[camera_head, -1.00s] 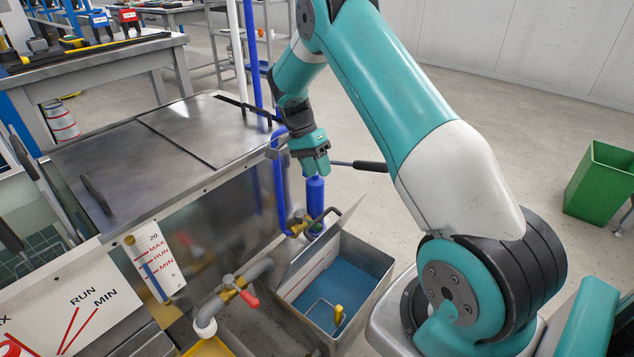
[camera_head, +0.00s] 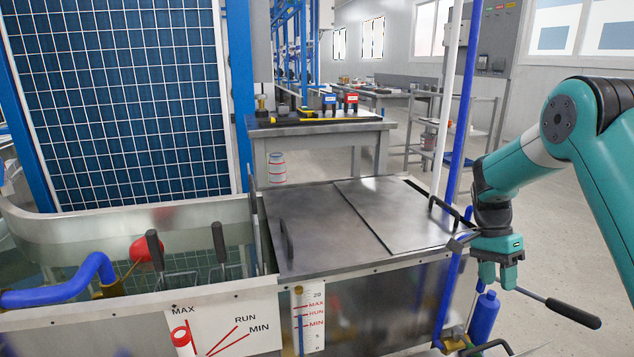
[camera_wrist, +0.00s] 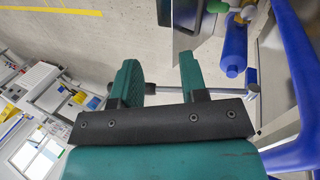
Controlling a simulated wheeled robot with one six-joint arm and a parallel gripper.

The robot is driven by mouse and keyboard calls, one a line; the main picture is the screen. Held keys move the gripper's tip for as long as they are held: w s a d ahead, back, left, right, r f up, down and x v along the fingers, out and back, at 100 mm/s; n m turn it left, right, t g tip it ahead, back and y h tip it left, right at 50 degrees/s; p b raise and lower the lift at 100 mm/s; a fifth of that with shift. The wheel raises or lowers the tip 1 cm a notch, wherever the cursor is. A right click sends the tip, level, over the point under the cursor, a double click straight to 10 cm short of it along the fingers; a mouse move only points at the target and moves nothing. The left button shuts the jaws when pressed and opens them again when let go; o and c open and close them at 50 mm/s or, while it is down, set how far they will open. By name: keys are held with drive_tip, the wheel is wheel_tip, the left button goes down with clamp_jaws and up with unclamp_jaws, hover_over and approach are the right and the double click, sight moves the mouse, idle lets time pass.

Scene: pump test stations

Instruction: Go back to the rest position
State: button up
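My gripper (camera_head: 498,278) is teal and hangs at the right front corner of the metal tank, fingers down. In the wrist view my gripper (camera_wrist: 158,78) has its two fingers apart, with nothing clamped between them. A lever with a black handle (camera_head: 572,312) runs close by the fingers and sticks out to the right. In the wrist view the lever rod (camera_wrist: 225,89) crosses behind the fingers; whether it touches them I cannot tell. My arm is still reached out at the right of the head view.
A metal tank with a closed lid (camera_head: 345,225) stands in front, with a level gauge (camera_head: 308,318). A blue cylinder (camera_head: 484,317) and blue pipe (camera_head: 458,130) are near my gripper. A gridded panel (camera_head: 120,100) stands left. A workbench (camera_head: 320,128) is behind; right floor is open.

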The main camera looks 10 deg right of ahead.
drive_tip(key=s+a+r+n+t, duration=0.1)
drive_tip(key=s+a+r+n, duration=0.25)
drive_tip(key=a, duration=0.25)
drive_tip(key=s+a+r+n+t+y, duration=0.1)
drive_tip(key=s+a+r+n, duration=0.1)
drive_tip(key=a+r+n, duration=0.25)
drive_tip(key=s+a+r+n+t, duration=0.1)
drive_tip(key=s+a+r+n, duration=0.1)
drive_tip(key=a+r+n, duration=0.3)
drive_tip(key=s+a+r+n+t+y, duration=0.15)
drive_tip(key=s+a+n, duration=0.25)
drive_tip(key=s+a, duration=0.4)
drive_tip(key=s+a+r+n+y, duration=0.25)
drive_tip(key=s+a+n, duration=0.25)
drive_tip(key=s, duration=0.6)
wheel_tip(320, 180, up, 27)
drive_tip(key=p, duration=2.7)
drive_tip(key=shift+a+f, duration=0.2)
drive_tip(key=shift+s+a+f, duration=0.1)
drive_tip(key=shift+s, duration=0.05)
